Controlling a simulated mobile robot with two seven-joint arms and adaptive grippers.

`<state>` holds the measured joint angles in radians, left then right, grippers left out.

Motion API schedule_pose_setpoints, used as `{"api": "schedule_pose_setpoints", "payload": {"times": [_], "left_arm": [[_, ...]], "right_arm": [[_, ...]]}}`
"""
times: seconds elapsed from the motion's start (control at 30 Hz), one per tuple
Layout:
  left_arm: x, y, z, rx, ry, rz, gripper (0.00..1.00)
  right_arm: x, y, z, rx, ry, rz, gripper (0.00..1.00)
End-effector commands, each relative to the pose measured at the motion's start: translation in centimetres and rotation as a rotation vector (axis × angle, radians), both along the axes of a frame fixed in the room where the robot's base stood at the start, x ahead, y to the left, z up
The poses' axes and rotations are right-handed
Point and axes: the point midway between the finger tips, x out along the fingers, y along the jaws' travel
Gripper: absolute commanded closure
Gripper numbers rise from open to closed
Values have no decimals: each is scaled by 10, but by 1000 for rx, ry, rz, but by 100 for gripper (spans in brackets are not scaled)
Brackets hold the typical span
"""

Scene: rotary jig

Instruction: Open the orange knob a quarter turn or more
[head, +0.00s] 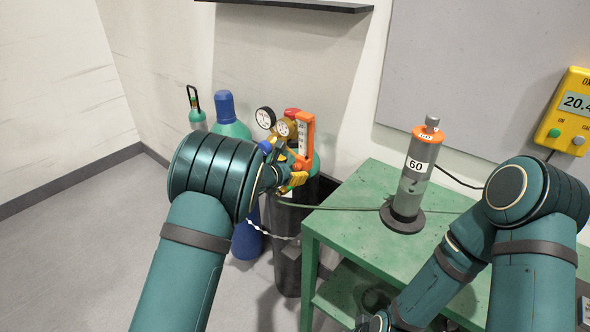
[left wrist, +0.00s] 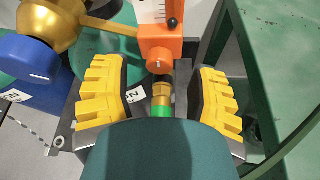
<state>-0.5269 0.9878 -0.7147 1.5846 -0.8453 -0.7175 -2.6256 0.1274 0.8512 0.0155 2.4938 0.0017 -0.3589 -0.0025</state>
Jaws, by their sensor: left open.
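The orange knob (left wrist: 158,62) has a white mark pointing up and sits at the foot of an orange-framed flow gauge (head: 306,135). Below it in the left wrist view is a brass fitting (left wrist: 161,92) with a green band. My left gripper (left wrist: 160,98) is open, its yellow ribbed fingers on either side of the fitting, just short of the knob; they do not appear to touch it. In the head view my left gripper (head: 290,172) partly hides the knob. My right arm reaches down at the right; its fingers are not visible.
A blue knob (left wrist: 28,64) and brass regulator (left wrist: 52,20) are close left of the orange knob. A green table (head: 345,200) on the right bears a grey cylinder (head: 411,185) marked 60. Gas cylinders (head: 226,108) stand behind. A hose (head: 335,208) runs to the table.

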Motion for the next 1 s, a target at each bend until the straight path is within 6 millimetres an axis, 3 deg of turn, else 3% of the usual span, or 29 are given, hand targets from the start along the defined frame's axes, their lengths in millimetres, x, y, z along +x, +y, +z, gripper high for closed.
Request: {"api": "schedule_pose_setpoints", "payload": {"times": [0.2, 0.53, 0.57, 0.7, 0.73, 1.0], "left_arm": [[14, -8, -6, -1, -1, 0, 41], [16, -9, -7, -1, 0, 1, 41], [16, -9, -7, -1, 0, 1, 46], [16, -9, -7, -1, 0, 1, 95], [16, -9, -7, -1, 0, 1, 100], [16, -9, -7, -12, 7, 1, 100]], "right_arm": [[0, 0, -1, 0, -1, 0, 100], [0, 0, -1, 0, -1, 0, 100], [0, 0, -1, 0, -1, 0, 100], [0, 0, -1, 0, -1, 0, 100], [0, 0, -1, 0, -1, 0, 100], [0, 0, 0, 0, -1, 0, 100]]}}
